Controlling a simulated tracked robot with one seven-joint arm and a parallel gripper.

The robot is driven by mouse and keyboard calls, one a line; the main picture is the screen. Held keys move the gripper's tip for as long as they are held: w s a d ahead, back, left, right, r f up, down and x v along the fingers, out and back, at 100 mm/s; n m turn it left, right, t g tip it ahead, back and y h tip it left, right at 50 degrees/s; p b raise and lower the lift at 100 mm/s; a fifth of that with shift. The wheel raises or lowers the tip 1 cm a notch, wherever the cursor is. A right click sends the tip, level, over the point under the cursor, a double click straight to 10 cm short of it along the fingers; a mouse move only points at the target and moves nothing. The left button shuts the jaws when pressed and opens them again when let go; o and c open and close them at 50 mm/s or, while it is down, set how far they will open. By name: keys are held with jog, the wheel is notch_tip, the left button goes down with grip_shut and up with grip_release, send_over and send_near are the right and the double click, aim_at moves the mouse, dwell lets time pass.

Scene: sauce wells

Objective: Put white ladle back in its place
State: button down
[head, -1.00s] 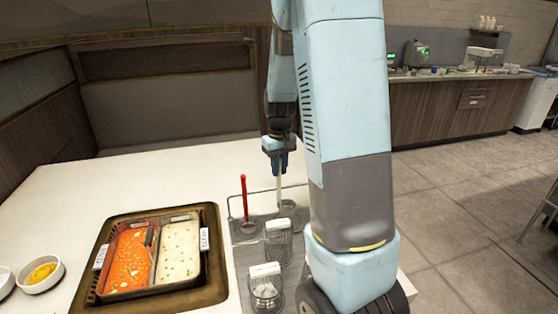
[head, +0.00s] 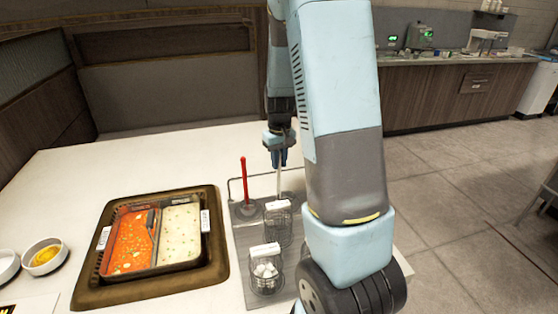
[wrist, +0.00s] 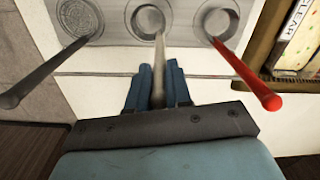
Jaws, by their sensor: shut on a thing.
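My gripper (head: 279,160) is shut on the pale upright handle of the white ladle (head: 279,184); in the wrist view the handle (wrist: 159,55) runs between the fingers (wrist: 157,88) toward the middle round well (wrist: 148,20). Whether its bowl rests on the well's bottom I cannot tell; the lower end is partly hidden in the head view. The red ladle (head: 244,180) stands in the neighbouring well, and its red handle (wrist: 245,75) leans right in the wrist view. A dark grey ladle (wrist: 45,72) stands at the third well, left in the wrist view.
The grey holder (head: 240,235) carries two wire baskets (head: 278,225) (head: 266,272) in front of the wells. Left of it is a brown tray (head: 88,290) with red and white sauces. Bowls (head: 45,257) stand at far left. The back of the white table (head: 130,160) is clear.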

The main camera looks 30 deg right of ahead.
jog(key=shift+f, duration=0.35)
dwell(0.4)
jog(key=shift+c, duration=0.8)
grip_release()
jog(key=shift+r, duration=0.15)
jog(key=shift+r, duration=5.4)
